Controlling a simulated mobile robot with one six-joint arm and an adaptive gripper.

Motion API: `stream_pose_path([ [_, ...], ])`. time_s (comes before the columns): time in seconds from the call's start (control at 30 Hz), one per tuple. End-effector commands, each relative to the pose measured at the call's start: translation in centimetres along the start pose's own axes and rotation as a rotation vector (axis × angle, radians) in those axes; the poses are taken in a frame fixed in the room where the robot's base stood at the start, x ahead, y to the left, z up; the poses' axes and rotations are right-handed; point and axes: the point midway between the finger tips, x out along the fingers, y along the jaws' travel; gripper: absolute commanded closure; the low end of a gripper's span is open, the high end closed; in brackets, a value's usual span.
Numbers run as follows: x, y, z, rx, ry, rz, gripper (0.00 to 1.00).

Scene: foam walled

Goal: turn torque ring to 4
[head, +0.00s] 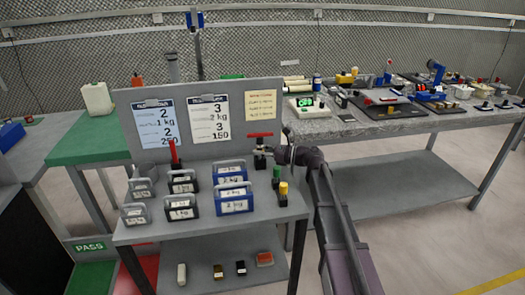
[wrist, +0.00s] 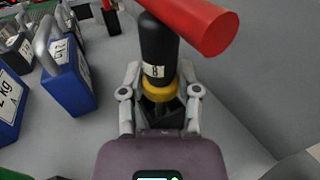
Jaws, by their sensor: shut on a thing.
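The torque tool stands upright at the right part of the grey bench, with a red T-handle (head: 260,135) on top; the handle also shows in the wrist view (wrist: 197,22). Its black body (wrist: 158,48) carries a small white label (wrist: 153,71) with a dark mark that looks like an 8 or B. Below the label is the yellow torque ring (wrist: 157,90). My gripper (wrist: 159,92) is shut around the yellow ring, one finger on each side. In the head view my gripper (head: 272,154) reaches the tool from the right; the ring is hidden there.
Blue weights (head: 232,197) and dark weights (head: 181,206) with handles stand left of the tool. A green-topped piece (head: 276,177) and a yellow-topped piece (head: 283,194) stand just in front of it. A board with printed sheets (head: 208,119) rises behind.

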Motion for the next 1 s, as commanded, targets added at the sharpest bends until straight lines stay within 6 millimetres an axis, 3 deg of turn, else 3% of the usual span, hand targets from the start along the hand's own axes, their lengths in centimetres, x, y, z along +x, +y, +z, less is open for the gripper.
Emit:
stream_pose_path([
  [0.6, 0.17, 0.35, -0.02, 0.001, 0.0, -0.353, 1.0],
  [1.0, 0.21, 0.09, 0.0, 0.001, -0.001, -0.433, 1.0],
])
